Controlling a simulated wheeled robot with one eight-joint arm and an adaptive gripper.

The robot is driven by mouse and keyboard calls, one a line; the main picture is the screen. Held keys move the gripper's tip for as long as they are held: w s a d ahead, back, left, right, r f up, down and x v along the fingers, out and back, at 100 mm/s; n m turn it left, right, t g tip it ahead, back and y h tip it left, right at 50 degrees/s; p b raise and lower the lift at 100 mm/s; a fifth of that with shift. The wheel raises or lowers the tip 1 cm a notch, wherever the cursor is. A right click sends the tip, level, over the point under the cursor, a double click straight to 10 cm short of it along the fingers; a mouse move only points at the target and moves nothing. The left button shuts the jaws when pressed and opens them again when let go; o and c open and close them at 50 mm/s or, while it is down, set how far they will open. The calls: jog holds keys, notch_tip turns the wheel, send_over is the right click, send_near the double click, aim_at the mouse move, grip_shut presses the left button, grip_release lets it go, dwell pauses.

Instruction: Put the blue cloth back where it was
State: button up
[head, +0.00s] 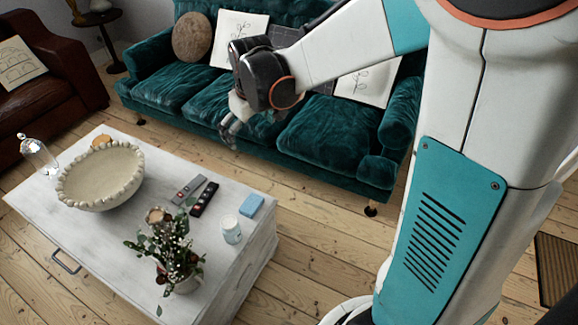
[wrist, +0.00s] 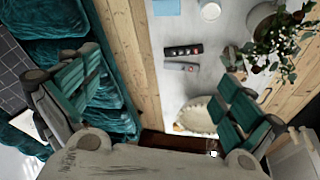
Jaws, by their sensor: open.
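The blue cloth (head: 251,205) is a small flat folded square. It lies on the white coffee table (head: 110,240) near the corner closest to the sofa, beside a white jar. In the wrist view part of the cloth (wrist: 166,7) shows at the top edge. My gripper (head: 229,138) is raised, with the sofa behind it in the head view, apart from the cloth. In the wrist view my gripper (wrist: 160,68) has its two fingers spread wide with nothing between them.
The table also holds a beaded bowl (head: 101,178), two remotes (head: 204,199), a white jar (head: 231,230), a plant (head: 170,250) and a glass dome (head: 37,155). The teal sofa (head: 330,135) bears cushions. Bare floorboards (head: 300,235) separate table and sofa.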

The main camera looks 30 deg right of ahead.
jog(key=s+r+m+t, duration=0.1)
jog(key=s+r, duration=0.2)
jog(key=s, duration=0.8)
jog(key=s+r+m+t, duration=0.2)
jog(key=s+r, duration=0.2)
jog(key=s, duration=0.8)
jog(key=shift+m+t, duration=0.3)
jog(key=shift+c, duration=0.6)
